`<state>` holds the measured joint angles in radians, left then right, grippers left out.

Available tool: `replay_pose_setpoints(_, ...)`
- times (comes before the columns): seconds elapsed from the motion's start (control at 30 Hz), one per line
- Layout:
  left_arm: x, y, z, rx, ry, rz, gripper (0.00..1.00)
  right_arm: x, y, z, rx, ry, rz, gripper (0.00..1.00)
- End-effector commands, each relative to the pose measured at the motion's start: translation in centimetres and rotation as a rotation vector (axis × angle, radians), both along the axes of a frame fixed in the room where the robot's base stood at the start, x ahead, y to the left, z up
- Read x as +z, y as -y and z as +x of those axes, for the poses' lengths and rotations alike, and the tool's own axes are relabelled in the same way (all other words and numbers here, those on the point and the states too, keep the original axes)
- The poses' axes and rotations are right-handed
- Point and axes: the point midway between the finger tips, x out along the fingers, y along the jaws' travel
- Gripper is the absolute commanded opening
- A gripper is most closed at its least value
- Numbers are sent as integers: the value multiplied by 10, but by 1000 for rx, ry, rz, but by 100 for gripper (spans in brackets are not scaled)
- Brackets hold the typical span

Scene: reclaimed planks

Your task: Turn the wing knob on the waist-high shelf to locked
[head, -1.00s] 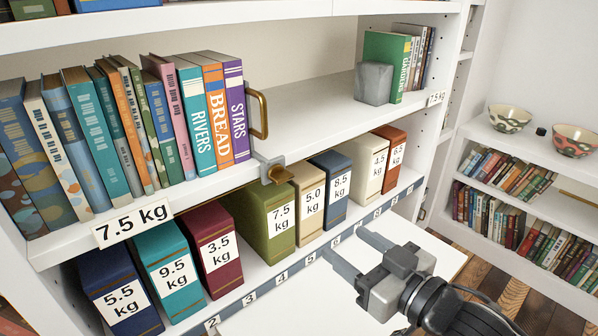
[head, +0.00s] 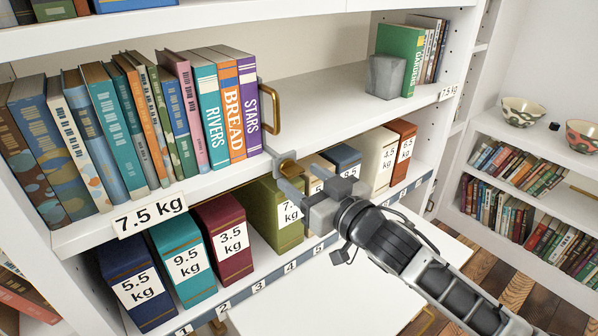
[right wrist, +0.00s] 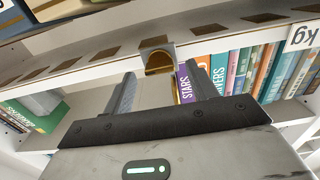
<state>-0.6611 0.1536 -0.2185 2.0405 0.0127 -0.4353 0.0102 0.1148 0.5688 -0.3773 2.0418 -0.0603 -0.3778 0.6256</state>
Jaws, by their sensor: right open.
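The brass wing knob (head: 290,168) sits on a grey bracket at the front edge of the waist-high shelf (head: 205,183), right of the purple STARS book. It also shows in the right wrist view (right wrist: 158,66). My right gripper (head: 302,180) is open just in front of the knob, partly covering it in the head view. In the right wrist view its two fingers (right wrist: 161,82) stand apart, with the knob between and just beyond their tips. I cannot tell whether they touch it. The knob's exact angle is hard to read. My left gripper is not in view.
Upright books (head: 105,130) and a brass bookend (head: 270,108) stand left of the knob. A grey block (head: 385,77) is at the shelf's right. Weight-labelled boxes (head: 224,240) fill the shelf below, close under my right gripper. A white surface (head: 330,300) lies in front.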

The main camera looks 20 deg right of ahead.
Motion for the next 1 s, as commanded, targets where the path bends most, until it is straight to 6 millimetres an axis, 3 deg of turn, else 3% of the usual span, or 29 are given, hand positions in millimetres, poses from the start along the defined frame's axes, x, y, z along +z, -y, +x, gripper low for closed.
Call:
replay_pose_setpoints(0.2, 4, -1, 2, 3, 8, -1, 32, 0, -6, 18, 0, 0, 1, 58)
replay_pose_setpoints(0.5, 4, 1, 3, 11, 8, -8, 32, 0, -7, 19, 0, 0, 0, 58)
replay_pose_setpoints(0.67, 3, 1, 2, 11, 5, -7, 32, -1, -7, 19, 0, 0, 1, 13)
replay_pose_setpoints(1.0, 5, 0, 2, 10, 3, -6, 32, 0, -7, 19, 0, 9, -28, 13)
